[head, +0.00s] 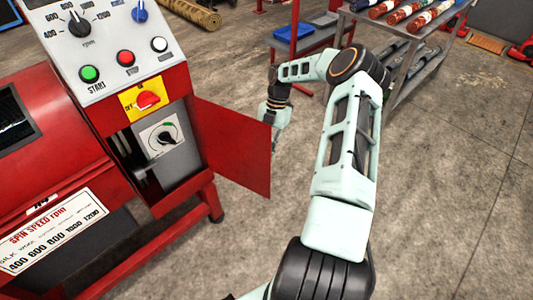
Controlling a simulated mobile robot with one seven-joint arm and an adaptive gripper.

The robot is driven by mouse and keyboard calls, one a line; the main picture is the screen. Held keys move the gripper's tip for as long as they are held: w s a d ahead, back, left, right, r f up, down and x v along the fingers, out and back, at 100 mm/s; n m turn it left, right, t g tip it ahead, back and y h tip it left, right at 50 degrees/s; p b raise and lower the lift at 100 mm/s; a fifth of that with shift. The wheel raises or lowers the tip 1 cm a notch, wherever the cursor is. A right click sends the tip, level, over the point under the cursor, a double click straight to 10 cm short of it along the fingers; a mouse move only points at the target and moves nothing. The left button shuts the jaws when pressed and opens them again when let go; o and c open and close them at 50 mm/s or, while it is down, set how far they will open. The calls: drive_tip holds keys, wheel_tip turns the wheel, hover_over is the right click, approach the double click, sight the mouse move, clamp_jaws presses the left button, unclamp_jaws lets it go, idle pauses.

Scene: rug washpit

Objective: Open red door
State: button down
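The red door (231,150) is a flat red panel on the front of the red machine's control cabinet. It stands swung out to the right, and the cabinet opening beside it shows a grey panel with a dark rotary knob (165,138). My gripper (276,133) is at the door's outer right edge, partly hidden behind the panel. Its fingertips are hidden or too small to make out, so I cannot tell whether it touches the door or is open or shut.
Above the opening are a red switch on a yellow plate (148,99) and a sloped control panel (108,45) with buttons and knobs. A metal rack (405,62) with rolled rugs stands at the back right. The concrete floor on the right is clear.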

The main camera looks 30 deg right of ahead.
drive_tip(key=c, duration=2)
unclamp_jaws()
drive_tip(key=v, duration=1.2)
